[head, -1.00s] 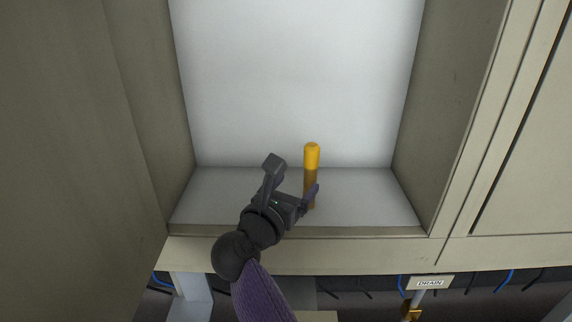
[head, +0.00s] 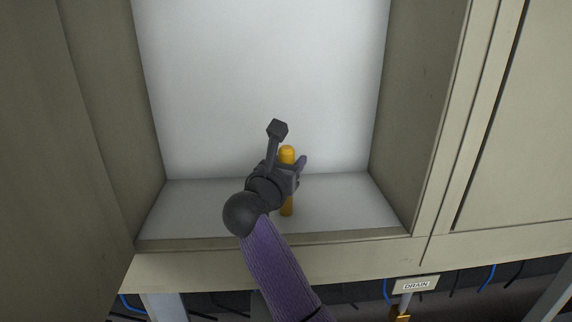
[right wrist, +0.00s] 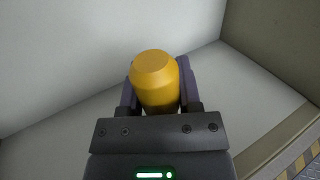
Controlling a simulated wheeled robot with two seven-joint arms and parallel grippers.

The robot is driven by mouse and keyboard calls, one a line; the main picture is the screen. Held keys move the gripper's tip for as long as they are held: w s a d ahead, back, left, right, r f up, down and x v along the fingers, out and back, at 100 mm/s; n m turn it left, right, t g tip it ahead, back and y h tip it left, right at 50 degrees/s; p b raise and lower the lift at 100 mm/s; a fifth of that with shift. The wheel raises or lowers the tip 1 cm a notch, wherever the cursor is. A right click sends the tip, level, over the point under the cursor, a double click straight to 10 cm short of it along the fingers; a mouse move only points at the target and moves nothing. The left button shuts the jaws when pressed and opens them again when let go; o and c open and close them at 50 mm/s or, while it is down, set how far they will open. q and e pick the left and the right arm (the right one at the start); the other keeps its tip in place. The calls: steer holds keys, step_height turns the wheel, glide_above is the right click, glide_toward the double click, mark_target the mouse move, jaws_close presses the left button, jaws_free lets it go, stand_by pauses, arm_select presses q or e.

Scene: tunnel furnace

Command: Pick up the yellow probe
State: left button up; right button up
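The yellow probe (head: 287,154) stands upright on the pale floor of an open compartment. Its lower end shows below my right gripper (head: 292,169), which is around its upper part. In the right wrist view, the probe's rounded yellow top (right wrist: 157,80) lies between the two purple fingers of the right gripper (right wrist: 158,88). The fingers lie close against both sides, with no clear gap. The palm hides part of the shaft. The probe's foot appears to rest on the compartment floor. My left gripper is not in view.
The compartment has a white back wall (head: 262,80), beige side walls and a front lip (head: 270,243). A beige panel (head: 60,150) stands at the left. Below the lip are cables and a "DRAIN" label (head: 416,285). The compartment floor (head: 350,205) beside the probe is clear.

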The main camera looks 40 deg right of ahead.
jaws_close()
arm_select(q)
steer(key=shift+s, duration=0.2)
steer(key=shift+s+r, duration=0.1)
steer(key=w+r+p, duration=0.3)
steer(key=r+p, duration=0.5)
steer(key=p, duration=0.1)
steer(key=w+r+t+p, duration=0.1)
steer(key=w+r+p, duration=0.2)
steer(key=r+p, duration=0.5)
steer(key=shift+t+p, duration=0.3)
steer(key=shift+p, duration=0.2)
arm_select(e)
step_height(320, 180, up, 28)
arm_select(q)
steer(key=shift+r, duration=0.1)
